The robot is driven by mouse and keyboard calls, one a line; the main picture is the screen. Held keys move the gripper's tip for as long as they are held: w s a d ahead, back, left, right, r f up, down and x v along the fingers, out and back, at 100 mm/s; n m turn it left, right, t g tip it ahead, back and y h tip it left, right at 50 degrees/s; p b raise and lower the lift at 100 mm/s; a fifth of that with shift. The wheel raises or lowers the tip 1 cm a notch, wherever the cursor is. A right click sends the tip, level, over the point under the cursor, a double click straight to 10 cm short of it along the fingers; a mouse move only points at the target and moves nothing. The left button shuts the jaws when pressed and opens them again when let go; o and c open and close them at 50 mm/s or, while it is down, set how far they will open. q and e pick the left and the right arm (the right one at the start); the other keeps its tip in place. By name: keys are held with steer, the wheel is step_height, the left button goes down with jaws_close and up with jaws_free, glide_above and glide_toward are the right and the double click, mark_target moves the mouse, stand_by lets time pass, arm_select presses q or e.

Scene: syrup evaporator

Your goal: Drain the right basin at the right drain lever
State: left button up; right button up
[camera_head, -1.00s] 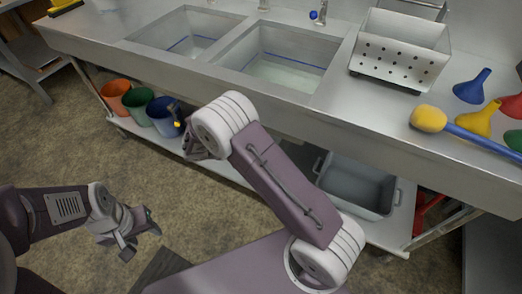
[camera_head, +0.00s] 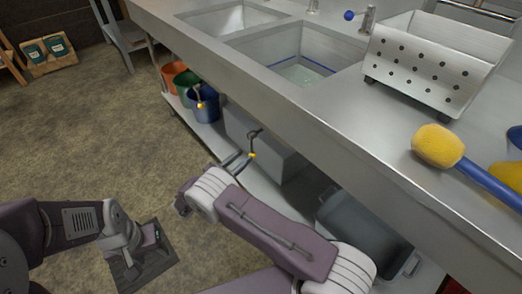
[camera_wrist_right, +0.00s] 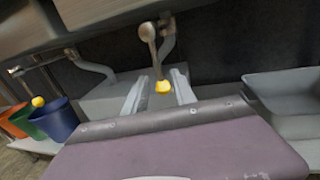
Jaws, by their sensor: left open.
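The right basin (camera_head: 300,72) is sunk in the steel counter, with shallow liquid at its bottom. Below the counter, the right drain lever (camera_head: 252,145) hangs down with a yellow tip. In the right wrist view the lever (camera_wrist_right: 152,45) hangs from a pipe, its yellow tip appearing between the fingers of my right gripper (camera_wrist_right: 158,92). These fingers are apart; I cannot tell whether they touch the lever. In the head view my right gripper (camera_head: 237,164) is partly hidden behind its arm, just left of the lever. My left gripper (camera_head: 142,246) is open and empty over the floor.
Another yellow-tipped lever (camera_head: 200,104) hangs by the blue bucket (camera_head: 206,112). A pale box (camera_head: 270,150) and a grey tub (camera_head: 362,232) are on the lower shelf. A perforated steel box (camera_head: 425,65) and a yellow-headed tool (camera_head: 438,146) lie on the counter.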

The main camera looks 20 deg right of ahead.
mark_target(252, 146)
steer(key=b+x, duration=0.3)
steer(key=x, duration=0.6)
steer(key=shift+w, duration=0.15)
jaws_close()
stand_by(1.1)
